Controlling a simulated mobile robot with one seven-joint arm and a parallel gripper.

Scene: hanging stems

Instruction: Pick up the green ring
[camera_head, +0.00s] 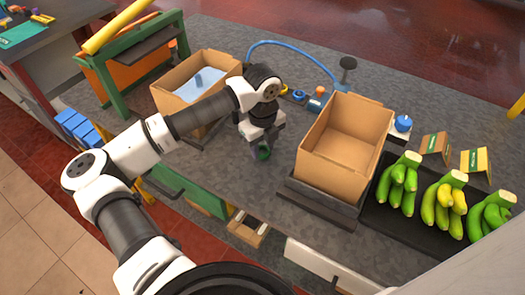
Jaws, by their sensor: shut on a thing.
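The green ring (264,153) is small and dark green, low over the grey worktop in the camera_head view, left of the open cardboard box. My gripper (260,146) points down at it and is shut on it. The fingers hide part of the ring. I cannot tell whether the ring touches the worktop or is just above it.
An empty cardboard box (345,140) stands on a dark base right of my gripper. Another box (207,72) with a pale lining stands behind left. Green bananas (398,181) lie on a dark mat at right. A blue hose (290,46) arcs behind. Bare worktop lies left of my gripper.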

